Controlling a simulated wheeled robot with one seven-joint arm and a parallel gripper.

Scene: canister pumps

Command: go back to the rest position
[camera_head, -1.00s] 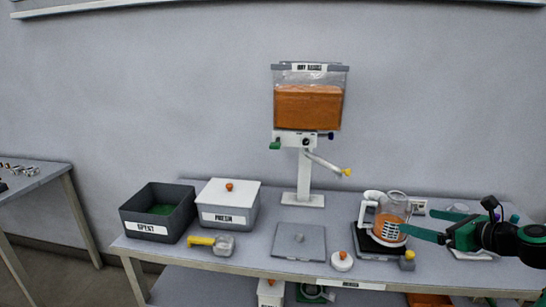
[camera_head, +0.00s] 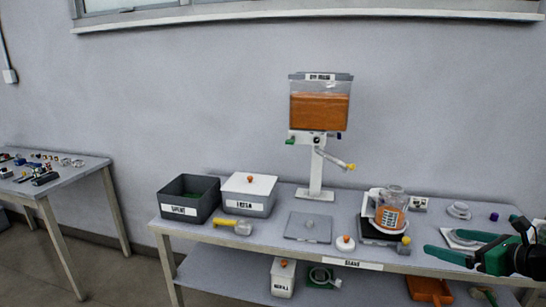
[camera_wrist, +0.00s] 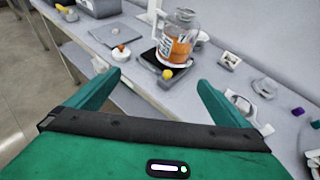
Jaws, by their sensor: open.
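My gripper (camera_head: 462,246) is open and empty at the right of the head view, in front of the right part of the bench. In the wrist view its two green fingers (camera_wrist: 155,95) stand wide apart with nothing between them. Beyond them a clear canister (camera_wrist: 180,38) with orange contents stands on a dark base. In the head view this canister (camera_head: 390,210) stands on its black base (camera_head: 378,232), left of and apart from my gripper.
The bench holds a dispenser (camera_head: 320,104) with orange contents, a dark open bin (camera_head: 188,198), a white-lidded box (camera_head: 248,194), a yellow-handled scoop (camera_head: 232,225) and a grey lid (camera_head: 308,228). A lower shelf (camera_head: 230,270) carries more items. A second table (camera_head: 60,172) stands at the left.

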